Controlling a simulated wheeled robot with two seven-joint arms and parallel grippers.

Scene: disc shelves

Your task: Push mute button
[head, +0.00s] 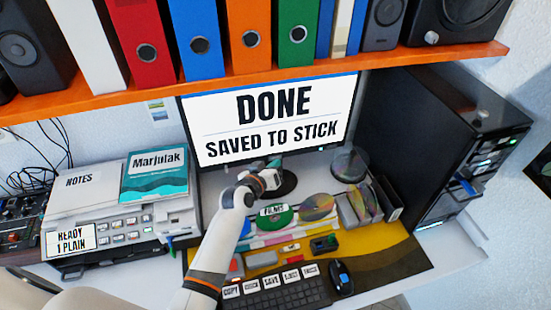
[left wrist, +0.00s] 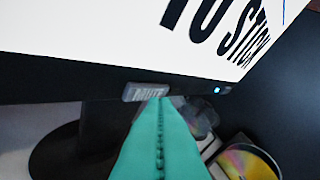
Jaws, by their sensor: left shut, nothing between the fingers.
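The mute button (left wrist: 145,91) is a small grey tab lettered MUTE on the bottom edge of the monitor (left wrist: 80,70). In the head view I cannot make it out near my left gripper (head: 274,165). The left gripper reaches up to the bottom edge of the monitor (head: 268,118). In the left wrist view its teal fingers (left wrist: 161,101) are shut together and empty, with the tips just below and right of the button's middle. I cannot tell whether they touch it. The screen reads DONE, SAVED TO STICK. The right gripper is out of view.
A lit blue light (left wrist: 217,91) sits right of the button on the bezel. The monitor foot (left wrist: 70,140) and discs (left wrist: 245,162) lie below. An orange shelf (head: 240,83) overhangs; a black computer tower (head: 425,140) stands right, a keyboard (head: 275,297) in front.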

